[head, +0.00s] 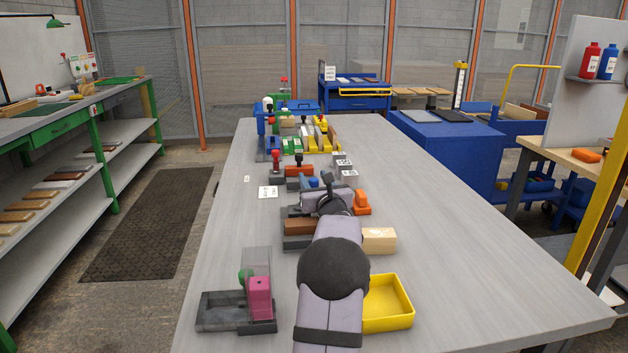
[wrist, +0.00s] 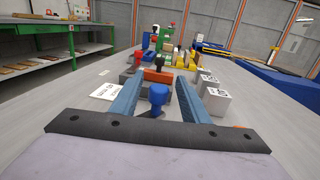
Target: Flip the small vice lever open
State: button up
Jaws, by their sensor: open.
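My gripper (wrist: 160,76) is open, with its two blue fingers apart and pointing forward over the table. A blue knob on a short stem (wrist: 158,95) stands upright between the fingers in the wrist view, with no clear contact. Just beyond it is an orange block (wrist: 157,76) with a dark knob on top; the block also shows in the head view (head: 299,171). I cannot tell for certain which of these belongs to the small vice. In the head view my gripper (head: 320,181) and wrist hide much of the fixture beneath them.
Grey labelled blocks (wrist: 214,104) stand close on the right, and a white card (wrist: 106,92) lies on the left. An orange part (head: 361,202), a wood block (head: 379,240) and a yellow tray (head: 408,312) are nearer. The table's left side is mostly clear.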

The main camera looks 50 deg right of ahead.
jog(key=shift+b+v, duration=0.55)
jog(key=shift+v, duration=3.1)
